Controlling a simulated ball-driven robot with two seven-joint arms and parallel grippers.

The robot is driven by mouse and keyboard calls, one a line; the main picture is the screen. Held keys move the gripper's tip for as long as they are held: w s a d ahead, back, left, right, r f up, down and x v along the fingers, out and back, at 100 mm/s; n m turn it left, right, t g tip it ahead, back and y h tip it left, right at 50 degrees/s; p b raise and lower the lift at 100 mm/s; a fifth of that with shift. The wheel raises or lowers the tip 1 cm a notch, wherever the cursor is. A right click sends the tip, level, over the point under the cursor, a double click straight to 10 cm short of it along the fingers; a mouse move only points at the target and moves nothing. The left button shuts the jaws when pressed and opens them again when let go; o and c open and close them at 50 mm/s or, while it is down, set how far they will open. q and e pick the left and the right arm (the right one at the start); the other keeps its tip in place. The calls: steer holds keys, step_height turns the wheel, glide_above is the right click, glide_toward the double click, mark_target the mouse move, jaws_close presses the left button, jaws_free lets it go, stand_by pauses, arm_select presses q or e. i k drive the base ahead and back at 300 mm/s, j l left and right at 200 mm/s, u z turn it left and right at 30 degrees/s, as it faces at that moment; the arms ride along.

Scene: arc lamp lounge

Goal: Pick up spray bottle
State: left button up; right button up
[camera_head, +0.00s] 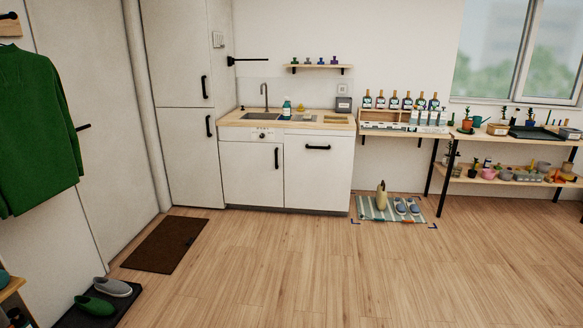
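Several things could be the spray bottle, and the view is too small to tell which. A teal bottle with a pale top (287,108) stands upright on the wooden counter (235,117) beside the sink. A pale yellow-green, bottle-like thing (381,196) stands on a striped mat (369,212) on the floor. Several dark bottles with orange-marked necks (393,101) stand in a row on the wall unit to the right. Neither of my grippers is in view.
A wall shelf (318,66) holds several small bottles. Blue shoes (401,207) lie on the striped mat. A plant table (520,137) with a lower shelf stands at right. A brown doormat (166,244) and shoe tray (72,318) lie at left. The middle wooden floor is clear.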

mark_target(287, 107)
steer(key=i, duration=1.8)
steer(key=i+j, duration=0.1)
steer(key=i, duration=1.7)
steer(key=i+z, duration=0.1)
steer(key=i, duration=1.7)
